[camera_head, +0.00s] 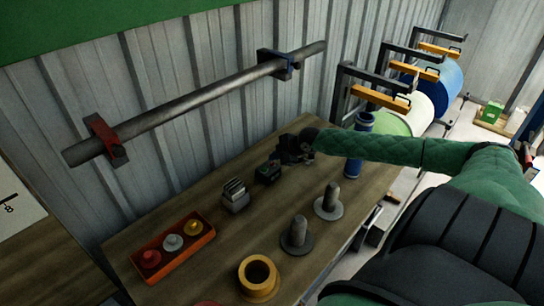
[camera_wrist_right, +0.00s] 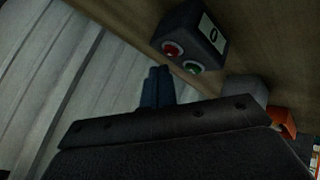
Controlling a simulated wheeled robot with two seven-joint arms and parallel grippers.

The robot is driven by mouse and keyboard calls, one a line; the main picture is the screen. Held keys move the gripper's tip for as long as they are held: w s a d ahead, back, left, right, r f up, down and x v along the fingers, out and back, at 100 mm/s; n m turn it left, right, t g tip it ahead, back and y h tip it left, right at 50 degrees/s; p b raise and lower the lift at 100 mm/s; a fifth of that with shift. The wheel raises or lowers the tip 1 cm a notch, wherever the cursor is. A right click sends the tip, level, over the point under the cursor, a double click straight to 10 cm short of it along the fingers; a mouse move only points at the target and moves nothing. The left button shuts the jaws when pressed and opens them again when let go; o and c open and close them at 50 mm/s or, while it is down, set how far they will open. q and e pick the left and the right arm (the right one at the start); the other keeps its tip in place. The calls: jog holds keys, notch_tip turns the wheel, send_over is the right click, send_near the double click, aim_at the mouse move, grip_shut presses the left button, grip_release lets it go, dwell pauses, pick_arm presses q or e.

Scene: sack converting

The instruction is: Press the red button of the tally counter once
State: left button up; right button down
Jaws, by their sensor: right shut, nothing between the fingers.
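The tally counter (camera_wrist_right: 205,30) is a dark box with a display that reads 0. In the head view the counter (camera_head: 267,173) stands on the wooden bench near the wall. My right gripper (camera_head: 284,157) is beside it, on its far right side. In the right wrist view my right gripper's fingers (camera_wrist_right: 156,74) are shut and empty, with their tips just below left of the red button. A small gap shows between them in the picture. My left gripper is not in view.
A grey slotted block (camera_head: 235,197) stands left of the counter. An orange tray (camera_head: 175,252) holds several knobs. Two grey pegs on discs (camera_head: 297,237), a yellow ring (camera_head: 258,279) and a blue cylinder (camera_head: 359,150) stand on the bench (camera_head: 215,245). A pipe (camera_head: 200,98) runs along the wall above.

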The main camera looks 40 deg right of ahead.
notch_tip(320, 180, up, 5)
jog(key=p, duration=0.4)
dwell(0.4)
dwell(0.8)
